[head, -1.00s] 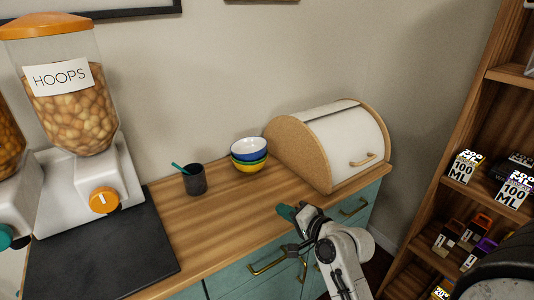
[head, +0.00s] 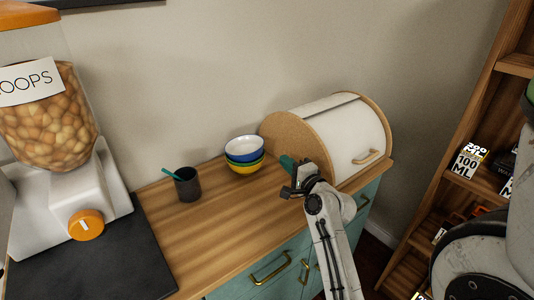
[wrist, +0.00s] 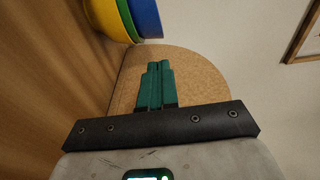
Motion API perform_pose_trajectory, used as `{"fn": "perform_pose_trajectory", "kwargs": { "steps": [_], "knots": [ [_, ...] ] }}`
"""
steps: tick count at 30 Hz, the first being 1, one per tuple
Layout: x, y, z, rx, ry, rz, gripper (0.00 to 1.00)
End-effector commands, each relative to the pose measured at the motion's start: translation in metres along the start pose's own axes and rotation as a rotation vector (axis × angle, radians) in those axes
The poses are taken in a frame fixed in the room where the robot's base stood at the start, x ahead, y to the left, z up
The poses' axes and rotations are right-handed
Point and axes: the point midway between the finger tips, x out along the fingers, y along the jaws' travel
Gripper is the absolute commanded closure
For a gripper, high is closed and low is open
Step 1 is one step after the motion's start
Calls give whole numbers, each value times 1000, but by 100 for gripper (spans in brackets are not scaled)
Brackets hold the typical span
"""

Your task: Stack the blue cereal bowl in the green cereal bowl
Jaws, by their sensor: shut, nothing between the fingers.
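The blue bowl (head: 243,149), white inside, sits on top of a stack by the wall. The green bowl (head: 258,159) is directly under it, mostly hidden, and a yellow bowl (head: 243,168) is at the bottom. In the wrist view the blue bowl (wrist: 146,18), green bowl (wrist: 127,18) and yellow bowl (wrist: 104,16) show sideways at the top edge. My gripper (head: 286,161), with green fingers, is shut and empty, to the right of the stack and apart from it. Its fingers also show in the wrist view (wrist: 159,68).
A bread box (head: 330,140) with cork-like sides stands close behind and right of my gripper. A dark cup (head: 188,186) with a teal utensil stands left of the bowls. A cereal dispenser (head: 50,130) is at left. The wooden counter (head: 220,230) is clear in front.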

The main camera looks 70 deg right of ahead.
Motion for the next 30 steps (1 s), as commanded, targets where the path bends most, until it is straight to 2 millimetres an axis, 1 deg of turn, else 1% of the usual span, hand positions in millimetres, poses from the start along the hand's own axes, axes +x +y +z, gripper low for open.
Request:
{"fn": "perform_pose_trajectory", "kwargs": {
  "steps": [1,6,9,12,18,30],
  "knots": [
    [11,-2,0,0,-1,-1,100],
    [43,-2,0,-1,-1,0,100],
    [52,-2,14,0,-3,3,100],
    [60,-1,22,0,-2,3,100],
    [66,0,28,-1,0,2,100],
    [69,-1,31,-1,-1,1,100]
  ]
}}
